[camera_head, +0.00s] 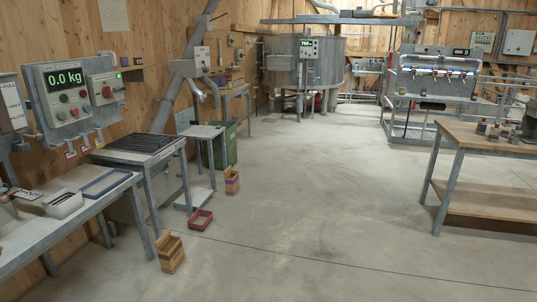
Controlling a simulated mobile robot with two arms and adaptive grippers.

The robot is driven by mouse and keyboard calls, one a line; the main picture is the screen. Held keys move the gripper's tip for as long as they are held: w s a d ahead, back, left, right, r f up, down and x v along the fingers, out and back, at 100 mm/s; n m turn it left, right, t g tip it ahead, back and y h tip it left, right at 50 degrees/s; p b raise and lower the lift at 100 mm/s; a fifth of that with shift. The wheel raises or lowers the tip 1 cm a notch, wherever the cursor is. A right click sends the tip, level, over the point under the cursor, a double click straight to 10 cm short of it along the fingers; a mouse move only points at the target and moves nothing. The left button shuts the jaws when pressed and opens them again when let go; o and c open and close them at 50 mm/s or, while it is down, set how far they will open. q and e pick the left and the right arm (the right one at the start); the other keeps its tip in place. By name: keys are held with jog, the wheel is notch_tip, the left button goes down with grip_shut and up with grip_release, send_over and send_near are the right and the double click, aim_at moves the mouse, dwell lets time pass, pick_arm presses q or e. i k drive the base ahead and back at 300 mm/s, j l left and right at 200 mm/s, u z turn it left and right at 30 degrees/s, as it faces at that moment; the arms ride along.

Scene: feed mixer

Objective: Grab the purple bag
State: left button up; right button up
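I cannot make out a purple bag for certain. A small tan block-like item with a purplish band (232,181) stands on the floor beside the small metal stand. More small items with purple on them (234,74) are on the far bench along the left wall, too small to tell apart. Neither of my grippers is in view.
On the floor stand a tan crate (171,253), a red tray (200,220) and a green bin (222,147). A metal table (75,215) runs along the left. A wooden-topped workbench (480,142) stands right. The middle floor is clear.

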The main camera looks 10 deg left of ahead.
aim_at(232, 177)
jog(key=i+u, duration=0.4)
jog(key=i, duration=1.9)
jog(key=i+j, duration=0.1)
jog(key=i, duration=2.8)
